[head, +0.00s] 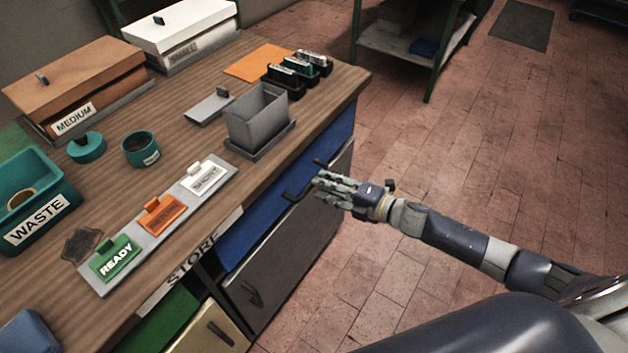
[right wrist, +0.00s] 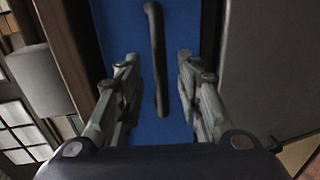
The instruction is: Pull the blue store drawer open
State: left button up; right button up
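The blue store drawer (head: 252,228) is under the front edge of the wooden worktop and looks shut, its front close to flush with the bench. Its dark bar handle (head: 291,196) stands out from the front, partly hidden by my right gripper (head: 322,186). In the right wrist view the blue front (right wrist: 120,30) fills the middle. The handle (right wrist: 157,60) runs upright between the two fingers of my right gripper (right wrist: 157,68), with a visible gap on both sides. My right gripper is open around the handle's line and not closed on it. My left gripper is not in view.
A grey door (head: 285,262) with a dark handle is below the drawer. The worktop (head: 110,195) bears a grey bin (head: 257,115), a label plate (head: 125,277) and a teal waste bin (head: 35,215). The tiled floor (head: 460,140) to the right is clear.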

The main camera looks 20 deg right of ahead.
jog(key=shift+x, duration=2.15)
grip_shut()
